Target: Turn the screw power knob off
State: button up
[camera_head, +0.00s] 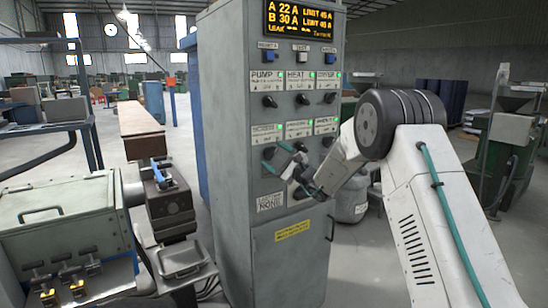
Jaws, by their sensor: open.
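A tall grey control cabinet (225,130) stands in the middle, its labelled panel facing me. The second row's left label (267,132) is blurred but seems to read as the screw label; a small green light glows at its upper right. The dark knob (268,153) under it is partly in view, and its pointer direction is too small to tell. My gripper (277,157) reaches in from the right, in front of the panel, with its open fingers close to this knob. I cannot tell whether they touch it. My gripper covers part of the lower panel.
A display (298,19) tops the cabinet. A grey machine (70,215) stands at left, a grey canister (350,205) behind my arm. Open floor lies far left.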

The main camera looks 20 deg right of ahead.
jog(key=shift+w+a, duration=0.2)
jog(key=shift+w, duration=0.1)
jog(key=c, duration=1)
jog(key=shift+r+n, duration=0.1)
jog(key=shift+n, duration=0.2)
jog(key=shift+d+r+n+g, duration=0.1)
jog(key=shift+n+g, duration=0.9)
jog(key=shift+n, duration=1.2)
jog(key=shift+n+g, duration=1)
jog(key=shift+n, duration=1.2)
